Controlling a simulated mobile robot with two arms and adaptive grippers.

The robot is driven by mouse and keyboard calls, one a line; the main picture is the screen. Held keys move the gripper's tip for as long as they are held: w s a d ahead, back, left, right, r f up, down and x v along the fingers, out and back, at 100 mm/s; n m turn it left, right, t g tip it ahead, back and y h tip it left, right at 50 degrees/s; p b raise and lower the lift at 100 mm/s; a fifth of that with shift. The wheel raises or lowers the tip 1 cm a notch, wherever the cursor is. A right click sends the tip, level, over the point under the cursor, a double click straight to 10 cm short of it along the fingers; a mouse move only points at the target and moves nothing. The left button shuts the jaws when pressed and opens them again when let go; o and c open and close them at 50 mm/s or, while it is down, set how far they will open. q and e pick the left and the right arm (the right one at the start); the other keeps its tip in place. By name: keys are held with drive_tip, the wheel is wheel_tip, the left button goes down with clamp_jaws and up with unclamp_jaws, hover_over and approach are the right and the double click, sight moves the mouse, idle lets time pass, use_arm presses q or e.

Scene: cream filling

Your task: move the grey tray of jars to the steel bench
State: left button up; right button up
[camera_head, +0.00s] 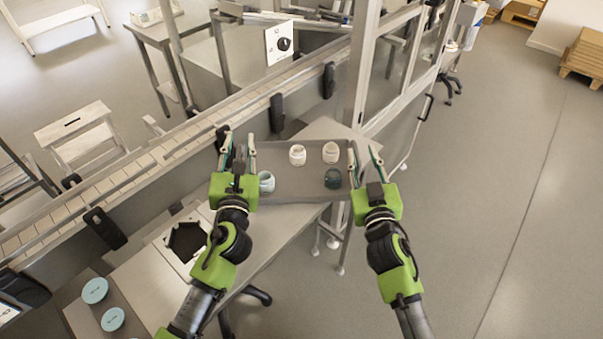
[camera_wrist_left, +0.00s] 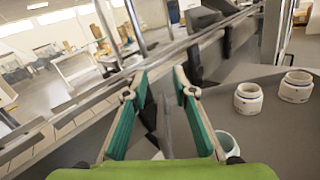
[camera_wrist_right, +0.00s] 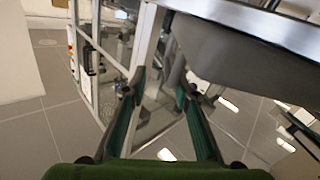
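The grey tray (camera_head: 291,192) lies level between my two grippers in the head view. It holds two white jars (camera_head: 297,155) (camera_head: 330,152) at the back, a pale teal jar (camera_head: 266,181) and a dark teal jar (camera_head: 333,178) in front. My left gripper (camera_head: 238,150) is at the tray's left edge; in the left wrist view its fingers (camera_wrist_left: 160,85) are apart, with a grey edge between them. My right gripper (camera_head: 364,157) is beside the tray's right edge; its fingers (camera_wrist_right: 158,88) are apart with nothing held. I cannot tell whether either touches the tray.
A conveyor (camera_head: 150,158) runs along the left and back. A framed machine (camera_head: 390,75) stands behind.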

use_arm(q)
drive_tip(key=shift+g, duration=0.3)
drive_tip(key=f, duration=0.4)
drive_tip(key=shift+s+d+f, duration=0.1)
drive_tip(key=shift+s+f, duration=0.05)
drive_tip(key=shift+s, duration=0.25)
use_arm(e)
drive_tip(key=shift+f, duration=0.25)
use_arm(q)
drive_tip(key=shift+s+d, duration=0.1)
drive_tip(key=shift+s, duration=0.3)
drive_tip(key=s+r, duration=0.1)
drive_tip(key=s, duration=0.1)
drive_tip(key=s+r, duration=0.1)
drive_tip(key=s, duration=0.1)
drive_tip(key=s+r, duration=0.1)
drive_tip(key=s, duration=0.1)
drive_tip(key=shift+r, duration=0.1)
use_arm(e)
drive_tip(key=shift+w+a, duration=0.4)
drive_tip(key=shift+a, duration=0.05)
drive_tip(key=shift+d, duration=0.15)
drive_tip(key=shift+s, duration=0.25)
use_arm(q)
drive_tip(key=shift+s+d+r+p, duration=0.2)
drive_tip(key=shift+r+p, duration=0.1)
use_arm(e)
drive_tip(key=s, duration=1.1)
drive_tip(key=shift+s+d, duration=0.25)
drive_tip(key=shift+d, duration=0.15)
